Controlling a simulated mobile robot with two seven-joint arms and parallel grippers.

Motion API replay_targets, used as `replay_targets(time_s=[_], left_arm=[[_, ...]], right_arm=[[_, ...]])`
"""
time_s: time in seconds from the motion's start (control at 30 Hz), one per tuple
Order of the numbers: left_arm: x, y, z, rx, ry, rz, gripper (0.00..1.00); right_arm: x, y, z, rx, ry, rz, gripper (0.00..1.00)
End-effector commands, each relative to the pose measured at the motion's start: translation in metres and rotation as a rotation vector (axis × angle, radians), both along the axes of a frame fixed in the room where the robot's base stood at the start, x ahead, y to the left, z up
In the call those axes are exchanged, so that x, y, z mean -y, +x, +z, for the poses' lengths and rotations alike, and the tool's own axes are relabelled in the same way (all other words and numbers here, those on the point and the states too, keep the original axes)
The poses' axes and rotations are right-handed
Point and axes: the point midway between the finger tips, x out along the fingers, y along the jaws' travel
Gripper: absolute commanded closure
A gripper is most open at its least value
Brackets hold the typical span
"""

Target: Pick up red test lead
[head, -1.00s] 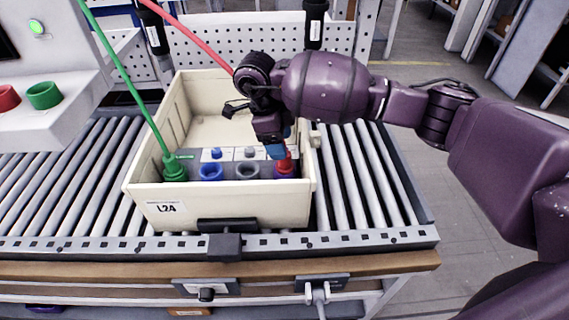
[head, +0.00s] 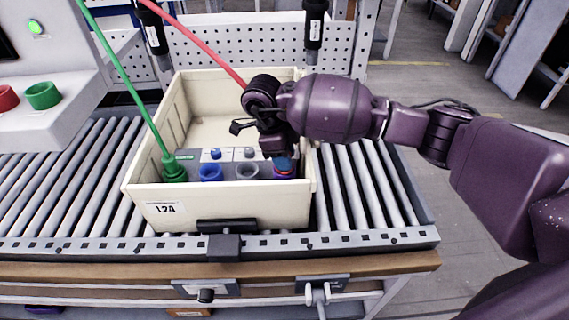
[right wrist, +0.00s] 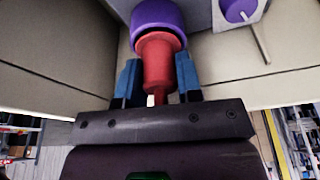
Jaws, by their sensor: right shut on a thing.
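The red test lead's plug (right wrist: 158,62) shows in the right wrist view, its tip end at a purple ring socket (right wrist: 158,18). In the head view its red cable (head: 200,45) runs from the upper left down behind my right wrist. My right gripper (head: 282,163) is over the right end of the grey panel in the cream bin. Its blue fingers (right wrist: 160,80) are on both sides of the red plug and shut on it. In the head view the gripper hides most of the plug. My left gripper is not in view.
The cream bin (head: 215,213), labelled L24, stands on a roller conveyor (head: 75,180). A green lead (head: 120,75) runs to a green plug (head: 174,168) at the panel's left. A blue socket (head: 210,172) and a grey socket (head: 247,171) lie between.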

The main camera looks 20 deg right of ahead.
Motion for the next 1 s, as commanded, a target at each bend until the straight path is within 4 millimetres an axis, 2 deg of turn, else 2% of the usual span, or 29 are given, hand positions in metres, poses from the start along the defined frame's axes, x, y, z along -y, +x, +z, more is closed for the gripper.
replay_targets(time_s=[0.2, 0.37, 0.47, 0.8, 1.0], left_arm=[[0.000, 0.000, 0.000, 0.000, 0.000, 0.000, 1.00], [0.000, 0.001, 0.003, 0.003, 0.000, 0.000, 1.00], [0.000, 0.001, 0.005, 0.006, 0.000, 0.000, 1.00], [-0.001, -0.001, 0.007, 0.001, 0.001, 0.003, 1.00], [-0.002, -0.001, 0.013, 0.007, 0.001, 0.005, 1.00]], right_arm=[[0.000, 0.000, 0.002, 0.001, 0.000, 0.000, 0.96], [0.001, 0.001, 0.018, 0.004, -0.001, 0.000, 0.96], [0.000, 0.001, 0.038, 0.007, 0.000, 0.001, 0.96], [0.000, 0.001, 0.125, 0.007, -0.001, 0.000, 0.96], [0.001, 0.001, 0.168, 0.007, -0.001, 0.000, 0.96]])
